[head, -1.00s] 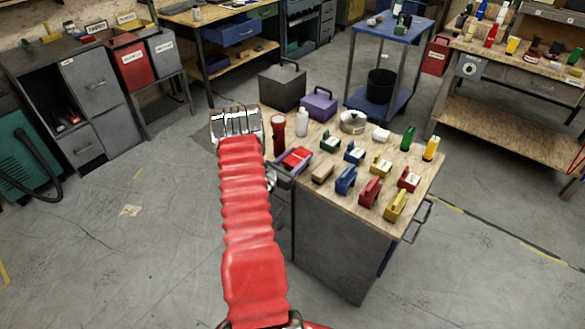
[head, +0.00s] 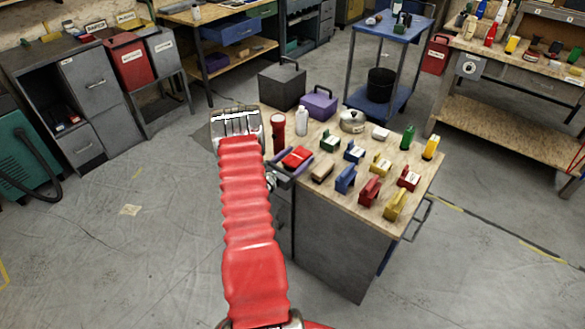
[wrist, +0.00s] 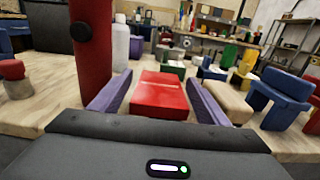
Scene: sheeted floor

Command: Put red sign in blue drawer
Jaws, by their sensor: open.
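My gripper (wrist: 160,82) is open in the wrist view, with one purple-grey finger on each side of a red block (wrist: 160,98). The fingers stand apart from the block's sides. In the head view the red block (head: 297,157) lies at the bench's near left corner, with my gripper (head: 296,153) around it. I cannot tell whether this block is the red sign. A small red piece with a white label (head: 409,178) stands at the bench's right side.
A red cylinder (head: 278,132) and white bottle (head: 302,121) stand close behind the gripper. A tan block (head: 322,171) and blue piece (head: 345,180) are to its right. Several coloured pieces crowd the wooden bench top.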

